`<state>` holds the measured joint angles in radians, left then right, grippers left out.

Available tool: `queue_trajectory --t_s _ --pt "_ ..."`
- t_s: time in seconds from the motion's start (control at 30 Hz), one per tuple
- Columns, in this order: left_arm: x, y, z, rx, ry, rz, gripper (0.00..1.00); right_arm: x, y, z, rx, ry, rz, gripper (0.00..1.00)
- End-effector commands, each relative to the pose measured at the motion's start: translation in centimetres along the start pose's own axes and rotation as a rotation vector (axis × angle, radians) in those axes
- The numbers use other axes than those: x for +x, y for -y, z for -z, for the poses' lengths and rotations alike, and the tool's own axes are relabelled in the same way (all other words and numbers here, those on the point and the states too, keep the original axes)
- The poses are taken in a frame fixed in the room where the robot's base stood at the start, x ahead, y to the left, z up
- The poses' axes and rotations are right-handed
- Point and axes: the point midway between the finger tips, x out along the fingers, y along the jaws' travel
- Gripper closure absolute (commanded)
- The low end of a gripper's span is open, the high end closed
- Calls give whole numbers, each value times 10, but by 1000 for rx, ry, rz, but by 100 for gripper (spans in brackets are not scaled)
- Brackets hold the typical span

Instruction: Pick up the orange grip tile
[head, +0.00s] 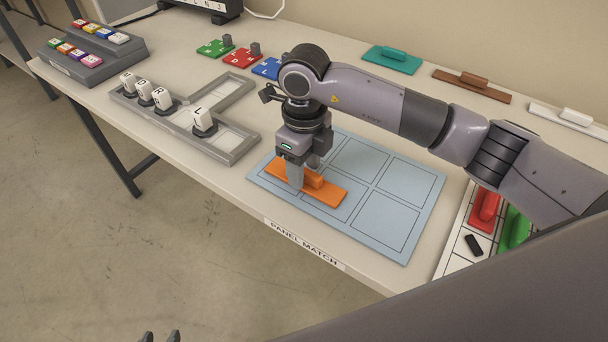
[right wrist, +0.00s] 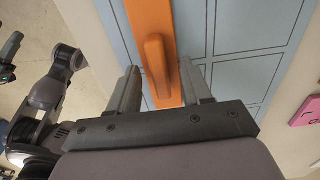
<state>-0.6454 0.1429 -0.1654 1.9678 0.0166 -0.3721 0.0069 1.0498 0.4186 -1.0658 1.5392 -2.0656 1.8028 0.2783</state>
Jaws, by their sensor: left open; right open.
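The orange grip tile (head: 330,193) lies on the blue-grey panel board (head: 400,215), over cells at its left front. It has a raised orange handle bar along its middle. My right gripper (head: 305,178) is over the tile, pointing down, with its fingers apart. In the right wrist view the tile (right wrist: 147,14) runs up the picture, and its handle (right wrist: 157,60) lies between the two open fingers (right wrist: 160,82). I cannot tell whether the fingers touch it. My left gripper (head: 160,337) shows only its fingertips, apart, at the bottom edge of the head view.
Teal (head: 391,60), brown (head: 472,85) and white (head: 568,120) grip tiles lie along the back. A grey letter tray (head: 235,148) is left of the board. A white grid tray (head: 452,262) with red and green pieces is at right. The table's front edge is near.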

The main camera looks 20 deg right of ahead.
Motion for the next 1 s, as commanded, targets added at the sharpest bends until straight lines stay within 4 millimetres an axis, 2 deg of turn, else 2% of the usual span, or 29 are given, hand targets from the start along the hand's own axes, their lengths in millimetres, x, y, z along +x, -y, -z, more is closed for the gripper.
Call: queue_trajectory --t_s 0.27,0.4,0.43,0.77,1.0 --pt "0 2 -4 1 8 4 56 4 0 0 -1 2 0 51" --pt "0 2 -4 1 8 4 56 4 0 0 -1 2 0 97" --pt "0 2 -4 1 8 4 56 4 0 0 -1 2 0 100" --pt "0 2 -2 0 5 4 56 3 0 -1 -1 3 0 100" --pt "0 1 0 0 1 3 56 -16 0 -1 0 6 1 100"
